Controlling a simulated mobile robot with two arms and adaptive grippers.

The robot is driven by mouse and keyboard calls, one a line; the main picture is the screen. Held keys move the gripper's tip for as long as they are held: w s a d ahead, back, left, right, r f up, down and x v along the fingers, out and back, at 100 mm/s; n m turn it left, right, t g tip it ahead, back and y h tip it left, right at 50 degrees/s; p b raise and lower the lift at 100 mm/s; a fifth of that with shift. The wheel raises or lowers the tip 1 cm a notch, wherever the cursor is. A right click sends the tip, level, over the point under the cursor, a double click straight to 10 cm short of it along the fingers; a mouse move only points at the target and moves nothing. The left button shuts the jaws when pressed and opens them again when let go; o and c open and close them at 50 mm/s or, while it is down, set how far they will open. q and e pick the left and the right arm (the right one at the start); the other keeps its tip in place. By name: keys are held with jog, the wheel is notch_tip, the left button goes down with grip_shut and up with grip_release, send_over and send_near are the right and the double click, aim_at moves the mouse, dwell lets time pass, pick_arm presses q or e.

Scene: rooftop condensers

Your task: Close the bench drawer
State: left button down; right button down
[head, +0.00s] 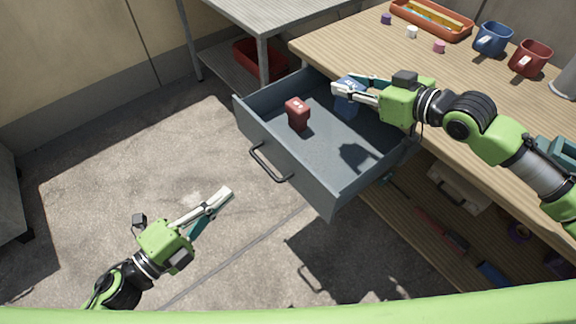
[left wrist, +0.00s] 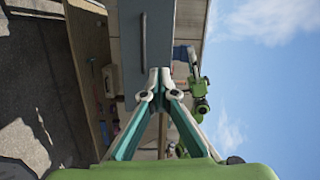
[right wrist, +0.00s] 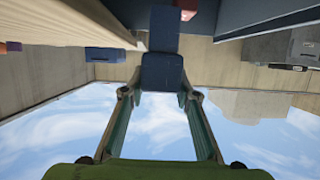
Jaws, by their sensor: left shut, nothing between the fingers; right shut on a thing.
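The bench drawer (head: 290,165) is pulled far out from under the wooden bench, its black bar handle (head: 268,163) on its front. A red block-like thing (head: 298,112) stands inside. My right gripper (head: 345,90) is shut on a blue block-like thing (head: 347,105) at the drawer's bench side; the right wrist view shows the blue thing (right wrist: 162,72) between the fingertips. Whether it touches the drawer floor I cannot tell. My left gripper (head: 225,193) is shut and empty, apart from the drawer front and handle. In the left wrist view the handle (left wrist: 143,40) lies beyond the fingertips.
On the bench top (head: 350,42) are an orange tray (head: 432,18), a blue mug (head: 492,40), a red mug (head: 530,58) and small pieces. A metal table (head: 270,12) with a red bin (head: 258,58) beneath stands behind. The floor before the drawer is clear.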

pick_arm(q)
jog(key=s+d+m+g+h, duration=0.2)
jog(key=m, duration=0.1)
pick_arm(e)
jog(key=shift+w+r, duration=0.15)
jog(key=shift+w, duration=0.05)
jog(key=shift+r, duration=0.1)
pick_arm(q)
jog(key=p, duration=0.2)
send_near(297, 167)
jog(key=x, duration=0.7)
jog(key=shift+f, duration=0.15)
pick_arm(e)
jog(key=shift+r, duration=0.7)
